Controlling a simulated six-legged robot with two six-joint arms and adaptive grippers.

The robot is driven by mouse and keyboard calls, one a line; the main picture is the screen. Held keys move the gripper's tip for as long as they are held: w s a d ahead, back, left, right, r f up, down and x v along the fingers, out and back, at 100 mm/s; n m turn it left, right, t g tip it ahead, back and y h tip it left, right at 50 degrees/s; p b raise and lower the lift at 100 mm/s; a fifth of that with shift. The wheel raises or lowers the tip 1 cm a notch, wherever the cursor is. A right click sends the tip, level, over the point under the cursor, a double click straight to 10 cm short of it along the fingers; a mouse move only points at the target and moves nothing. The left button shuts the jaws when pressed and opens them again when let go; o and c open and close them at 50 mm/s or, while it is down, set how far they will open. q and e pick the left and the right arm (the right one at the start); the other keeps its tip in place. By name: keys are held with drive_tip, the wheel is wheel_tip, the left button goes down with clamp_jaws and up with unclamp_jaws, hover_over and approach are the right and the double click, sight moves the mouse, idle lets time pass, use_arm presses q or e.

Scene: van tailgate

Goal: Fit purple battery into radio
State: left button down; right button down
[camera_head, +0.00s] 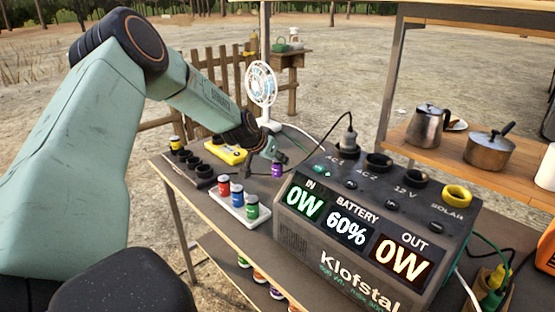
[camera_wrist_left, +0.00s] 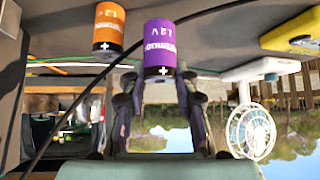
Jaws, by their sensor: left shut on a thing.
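The purple battery (camera_head: 277,171) is upright at the tip of my left gripper (camera_head: 275,157), just left of the power station. In the left wrist view, the purple battery (camera_wrist_left: 160,45) sits between the fingertips of my left gripper (camera_wrist_left: 158,80), which is shut on it. I cannot tell whether its base touches the table. The yellow radio (camera_head: 228,154) lies on the table left of the gripper, and also shows at the upper right of the wrist view (camera_wrist_left: 292,32). Its battery opening cannot be made out. My right gripper is not in view.
A white tray (camera_head: 262,218) holds red, blue and green batteries. A black holder (camera_head: 181,173) stands at the table's left edge. The big power station (camera_head: 370,235) fills the right side. A white fan (camera_head: 262,84) stands behind. An orange battery (camera_wrist_left: 109,25) is near the purple one.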

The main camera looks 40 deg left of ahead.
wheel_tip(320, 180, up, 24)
drive_tip(key=p, duration=2.3)
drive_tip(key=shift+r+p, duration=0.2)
drive_tip(key=shift+p, duration=0.15)
